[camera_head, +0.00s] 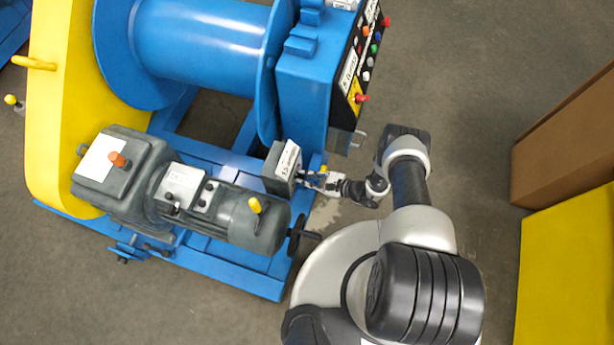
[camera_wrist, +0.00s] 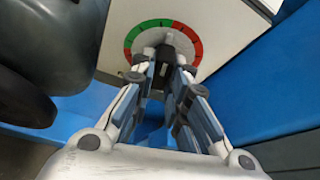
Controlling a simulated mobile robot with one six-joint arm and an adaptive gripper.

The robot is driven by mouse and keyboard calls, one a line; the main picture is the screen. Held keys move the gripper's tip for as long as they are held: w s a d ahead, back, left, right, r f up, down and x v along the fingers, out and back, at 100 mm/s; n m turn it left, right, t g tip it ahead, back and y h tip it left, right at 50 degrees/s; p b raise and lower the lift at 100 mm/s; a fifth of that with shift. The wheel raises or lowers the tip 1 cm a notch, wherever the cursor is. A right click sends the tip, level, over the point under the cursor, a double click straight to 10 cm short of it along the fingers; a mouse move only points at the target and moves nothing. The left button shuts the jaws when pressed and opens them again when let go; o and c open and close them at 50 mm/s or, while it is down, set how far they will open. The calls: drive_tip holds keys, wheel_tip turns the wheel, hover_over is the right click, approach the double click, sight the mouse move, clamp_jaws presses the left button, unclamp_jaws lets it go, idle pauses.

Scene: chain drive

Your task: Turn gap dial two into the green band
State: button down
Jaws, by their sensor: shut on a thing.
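My gripper (camera_wrist: 165,62) is shut on the dial's dark knob (camera_wrist: 166,50) in the middle of that face. The fingers hide much of the knob and the lower part of the dial, and I cannot tell where the pointer stands. In the head view my gripper (camera_head: 312,179) reaches the right side of a small grey box (camera_head: 277,165) with a white label. The dial face is hidden there, and I cannot read its number.
A grey motor (camera_head: 235,215) lies left of the box on the blue frame (camera_head: 235,278). A handwheel (camera_head: 296,236) stands below the box. The blue cabinet (camera_head: 303,90) with a button panel (camera_head: 364,55) rises above.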

drive_tip(key=n+t+b, duration=0.1)
drive_tip(key=n+t, duration=0.1)
drive_tip(key=n, duration=0.1)
drive_tip(key=n+t+b, duration=0.1)
drive_tip(key=n+b, duration=0.1)
drive_tip(key=n, duration=0.1)
drive_tip(key=shift+s+f+t, duration=0.1)
drive_tip(key=shift+t, duration=0.3)
idle(0.4)
drive_tip(key=c, duration=1.6)
unclamp_jaws()
drive_tip(key=shift+o, duration=0.2)
drive_tip(key=v, duration=1.2)
drive_tip(key=shift+a, duration=0.1)
